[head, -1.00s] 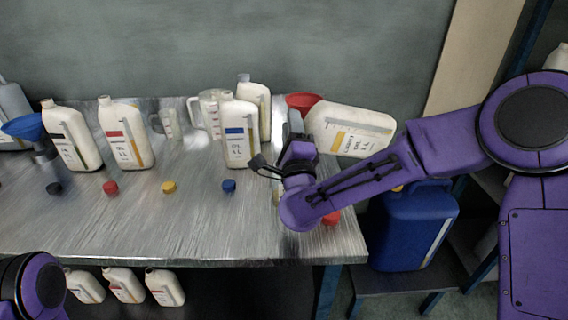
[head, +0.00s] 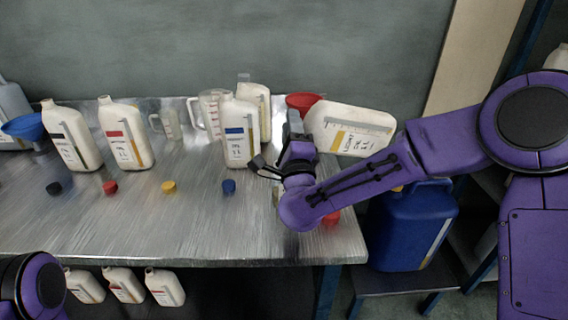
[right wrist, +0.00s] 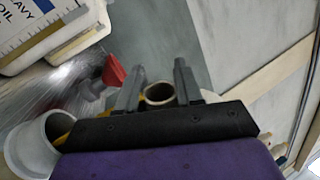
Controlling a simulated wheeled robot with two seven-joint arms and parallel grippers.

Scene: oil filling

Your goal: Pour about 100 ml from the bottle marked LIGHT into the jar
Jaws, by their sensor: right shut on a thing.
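The bottle marked LIGHT (head: 362,119), white with a yellow label, lies tilted almost on its side above the table's right end. My right gripper (head: 294,128) is shut on it near its neck end. In the right wrist view the bottle's open mouth (right wrist: 158,94) shows between the two fingers (right wrist: 156,78). A whitish open-topped vessel, probably the jar (right wrist: 33,150), stands at the lower left of that view, beside the gripper. In the head view my arm hides most of it. No stream of oil can be made out. My left gripper is out of view.
A red funnel (head: 303,101) stands behind the gripper. The blue-labelled bottle (head: 240,140), a clear pitcher (head: 209,108) and other bottles stand to the left. Several loose caps, such as a yellow one (head: 169,187), lie in front. A blue canister (head: 408,230) sits below right.

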